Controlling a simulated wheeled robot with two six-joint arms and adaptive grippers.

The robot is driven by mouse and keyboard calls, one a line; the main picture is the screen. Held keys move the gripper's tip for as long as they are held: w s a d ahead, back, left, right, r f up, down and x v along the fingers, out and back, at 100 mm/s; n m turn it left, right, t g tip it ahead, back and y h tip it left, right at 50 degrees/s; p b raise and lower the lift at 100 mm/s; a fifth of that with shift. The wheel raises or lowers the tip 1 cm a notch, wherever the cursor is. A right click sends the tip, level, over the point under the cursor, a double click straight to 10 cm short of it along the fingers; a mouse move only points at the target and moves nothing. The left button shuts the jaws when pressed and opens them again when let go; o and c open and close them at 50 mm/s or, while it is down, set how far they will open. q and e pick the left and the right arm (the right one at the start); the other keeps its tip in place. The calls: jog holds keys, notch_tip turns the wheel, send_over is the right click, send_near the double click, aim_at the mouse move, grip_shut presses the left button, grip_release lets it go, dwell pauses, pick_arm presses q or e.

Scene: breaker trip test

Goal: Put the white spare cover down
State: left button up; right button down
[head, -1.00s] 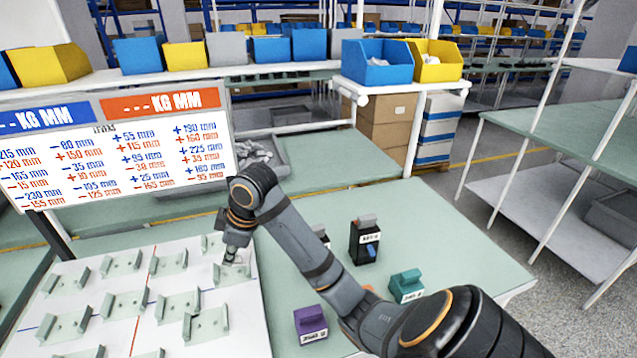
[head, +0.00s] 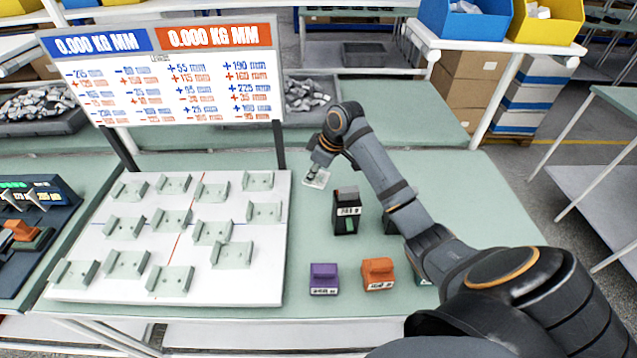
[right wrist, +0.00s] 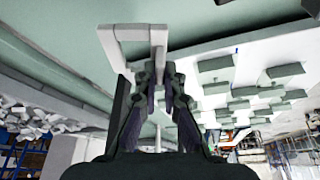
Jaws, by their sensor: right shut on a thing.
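My right gripper (head: 315,173) is shut on the white spare cover (head: 319,183), just beyond the right back corner of the white board. In the right wrist view the cover (right wrist: 122,33) shows as a pale, open frame shape, with one end between the fingers (right wrist: 160,80). It is over or close to the green tabletop (head: 460,190); I cannot tell whether it touches. The fingers and wrist hide part of it in the head view. My left gripper is not in view.
The white board (head: 215,290) with several pale brackets stands left. A black block (head: 346,222), a purple block (head: 324,278) and an orange block (head: 378,273) stand nearer. A display panel (head: 170,75) stands behind the board. The tabletop right of my arm is clear.

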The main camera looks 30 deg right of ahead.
jog(key=d+f, duration=0.1)
jog(key=w+d+f, duration=0.1)
jog(key=f, duration=0.1)
jog(key=w+d+f, duration=0.1)
jog(key=f, duration=0.1)
jog(key=shift+w+d+f+p, duration=0.15)
jog(key=shift+w+p, duration=0.05)
jog(key=shift+p, duration=0.1)
notch_tip(320, 180, down, 3)
jog(key=shift+w+d+f+p, duration=0.1)
jog(key=shift+p, duration=0.6)
jog(key=shift+f, duration=0.15)
jog(key=shift+f, duration=0.1)
jog(key=c, duration=1.5)
grip_release()
jog(key=b+v, duration=0.2)
jog(key=v, duration=1)
jog(key=shift+w+r, duration=0.1)
jog(key=shift+r, duration=0.1)
